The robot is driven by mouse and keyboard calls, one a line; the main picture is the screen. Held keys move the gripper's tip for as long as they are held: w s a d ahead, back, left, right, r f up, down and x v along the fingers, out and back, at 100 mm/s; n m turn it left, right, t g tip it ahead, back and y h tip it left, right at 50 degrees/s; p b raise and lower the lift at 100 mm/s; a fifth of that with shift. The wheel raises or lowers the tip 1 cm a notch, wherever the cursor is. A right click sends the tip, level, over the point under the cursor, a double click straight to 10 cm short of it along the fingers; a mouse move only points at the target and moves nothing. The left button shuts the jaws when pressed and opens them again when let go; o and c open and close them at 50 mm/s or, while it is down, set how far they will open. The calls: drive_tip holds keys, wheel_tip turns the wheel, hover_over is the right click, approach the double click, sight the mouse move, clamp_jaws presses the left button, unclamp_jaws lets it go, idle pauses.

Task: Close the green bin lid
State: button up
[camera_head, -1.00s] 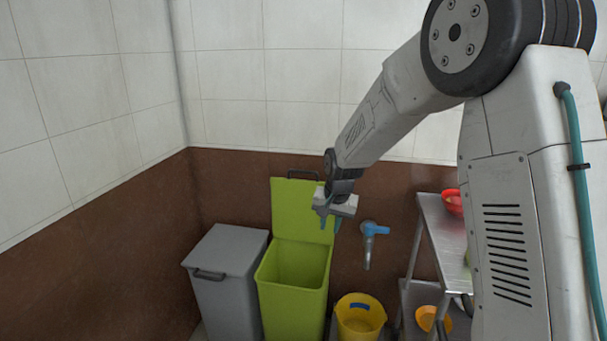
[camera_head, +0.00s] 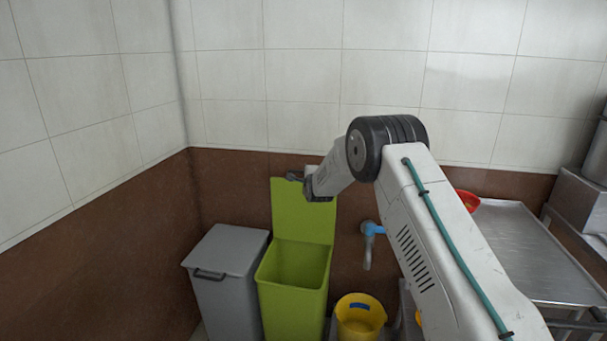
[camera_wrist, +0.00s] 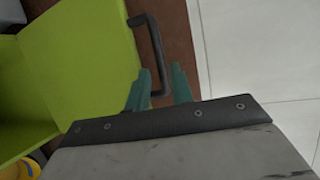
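The green bin (camera_head: 292,305) stands on the floor with its lid (camera_head: 303,220) raised upright behind it, against the brown wall. Its inside shows. A dark handle sits on the lid's top edge; it is large in the wrist view (camera_wrist: 156,45). My gripper (camera_head: 308,188) is at the lid's upper right edge. In the wrist view its teal fingers (camera_wrist: 162,76) are apart, with part of the handle appearing between them. I cannot tell whether they touch it. The fingertips are mostly hidden in the head view.
A grey bin (camera_head: 228,285) with its lid down stands left of the green one. A yellow bucket (camera_head: 360,322) is to its right, below a blue-handled tap (camera_head: 371,230). A metal table (camera_head: 535,255) with a red bowl (camera_head: 468,200) stands further right.

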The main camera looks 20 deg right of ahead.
drive_tip(key=shift+x, duration=3.6)
drive_tip(key=shift+f, duration=0.15)
clamp_jaws()
